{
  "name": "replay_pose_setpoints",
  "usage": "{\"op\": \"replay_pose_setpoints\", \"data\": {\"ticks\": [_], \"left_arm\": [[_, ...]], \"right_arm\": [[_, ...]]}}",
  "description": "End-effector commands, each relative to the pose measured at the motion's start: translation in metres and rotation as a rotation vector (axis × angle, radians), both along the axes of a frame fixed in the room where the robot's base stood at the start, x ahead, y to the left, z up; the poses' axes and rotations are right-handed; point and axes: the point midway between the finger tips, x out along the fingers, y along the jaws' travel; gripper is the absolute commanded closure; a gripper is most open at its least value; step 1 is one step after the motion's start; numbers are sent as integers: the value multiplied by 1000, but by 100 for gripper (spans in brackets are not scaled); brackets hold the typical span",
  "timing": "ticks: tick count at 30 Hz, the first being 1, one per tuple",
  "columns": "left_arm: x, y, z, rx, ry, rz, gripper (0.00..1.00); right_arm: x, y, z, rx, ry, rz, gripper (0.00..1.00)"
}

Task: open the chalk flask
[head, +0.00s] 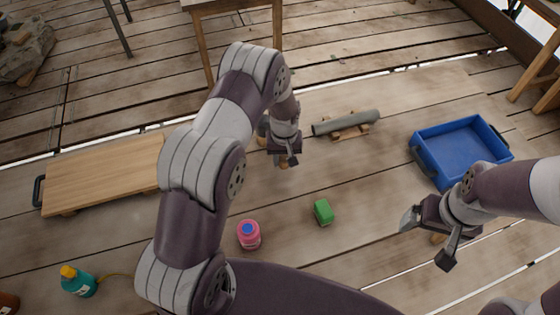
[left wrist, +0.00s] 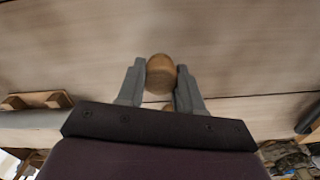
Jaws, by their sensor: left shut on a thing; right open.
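My left gripper (head: 284,158) is shut on a round brown wooden thing (left wrist: 161,74), seen between both fingertips in the left wrist view. A pink jar with a blue lid (head: 249,235) stands upright in front. A teal bottle with an orange cap (head: 79,282) stands at the lower left. I cannot tell which thing is the chalk flask.
A green block (head: 323,212) lies right of the pink jar. A grey cylinder (head: 345,123) rests on a wooden cradle behind. A blue tray (head: 460,150) is at the right, a wooden board (head: 100,178) at the left. Bare boards lie between the green block and the tray.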

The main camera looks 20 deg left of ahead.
Motion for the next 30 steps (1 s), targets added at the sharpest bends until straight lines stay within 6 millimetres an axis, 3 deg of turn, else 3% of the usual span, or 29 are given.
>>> {"op": "replay_pose_setpoints", "data": {"ticks": [4,11,22,23,25,30], "left_arm": [[8,13,-10,0,0,0,100],[8,14,-47,0,1,-1,100],[8,14,-55,0,-1,-1,100],[8,14,-54,-1,-1,-1,61],[8,14,-53,-1,-1,-1,38],[8,14,-53,0,-1,-1,38]], "right_arm": [[0,0,5,0,-1,1,5],[0,0,17,0,-1,1,5],[0,0,10,0,-1,1,5],[0,0,11,0,-1,1,5],[0,0,12,0,-1,1,5],[0,0,12,0,-1,1,5]]}}
